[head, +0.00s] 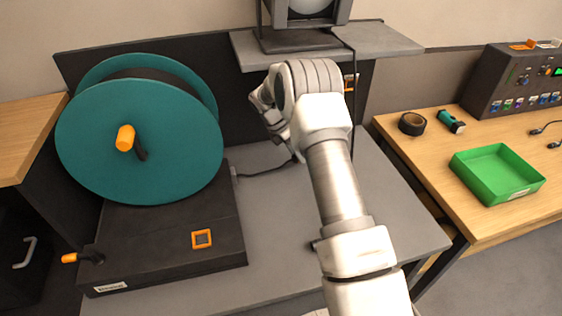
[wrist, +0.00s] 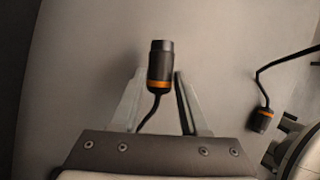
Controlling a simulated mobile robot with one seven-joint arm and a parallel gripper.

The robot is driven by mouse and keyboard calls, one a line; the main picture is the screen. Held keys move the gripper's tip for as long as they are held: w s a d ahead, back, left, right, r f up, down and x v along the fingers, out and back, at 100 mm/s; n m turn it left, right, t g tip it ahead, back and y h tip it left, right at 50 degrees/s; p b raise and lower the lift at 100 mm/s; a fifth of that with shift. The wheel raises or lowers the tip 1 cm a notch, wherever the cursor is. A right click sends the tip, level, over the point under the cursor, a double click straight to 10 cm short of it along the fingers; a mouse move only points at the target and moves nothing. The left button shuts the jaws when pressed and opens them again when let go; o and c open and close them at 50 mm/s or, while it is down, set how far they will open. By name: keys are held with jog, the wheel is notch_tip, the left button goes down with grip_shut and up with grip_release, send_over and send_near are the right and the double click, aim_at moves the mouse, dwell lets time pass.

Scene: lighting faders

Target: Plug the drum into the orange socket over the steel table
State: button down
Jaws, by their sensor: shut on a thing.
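The drum is a large teal cable reel (head: 185,150) with an orange crank knob, on a black base at the left in the head view. Its cable (head: 268,170) runs right across the grey table towards my arm. The orange socket (head: 350,82) is on the dark back panel under the shelf, just right of my wrist and partly covered. In the wrist view my gripper (wrist: 160,76) is shut on a black plug with an orange ring (wrist: 160,64); its cable trails back between the fingers. My fingertips are hidden in the head view.
The steel table (head: 285,240) is clear in front. A lamp stands on a grey shelf (head: 385,42) above the socket; a dark cable hangs down. A second orange-ringed plug (wrist: 262,120) shows in the wrist view. A green tray (head: 497,174) is on the right-hand wooden table.

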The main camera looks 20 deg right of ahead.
jog(key=w+d+r+n+t+h+b, duration=0.2)
jog(key=d+r+n+h, duration=0.2)
jog(key=d+n, duration=0.3)
jog(key=w+d+r+n+t+h+b, duration=0.2)
jog(key=d+r+n+t+h+b, duration=0.15)
jog(key=d+n, duration=0.4)
jog(key=w+d+r+n+t+h+b, duration=0.25)
jog(key=d+n+h, duration=0.2)
jog(key=d, duration=0.45)
jog(key=w, duration=0.3)
jog(key=w+r, duration=0.1)
jog(key=w, duration=0.1)
jog(key=shift+w+d, duration=0.25)
jog(key=shift+d, duration=0.05)
jog(key=shift+w+r+p, duration=0.1)
jog(key=shift+w+p, duration=0.1)
jog(key=shift+p, duration=0.55)
jog(key=shift+w+p, duration=0.45)
jog(key=shift+w, duration=0.25)
dwell(0.6)
jog(key=shift+w+a+r, duration=0.1)
jog(key=shift+w+r, duration=0.1)
jog(key=shift+w, duration=0.05)
dwell(1.0)
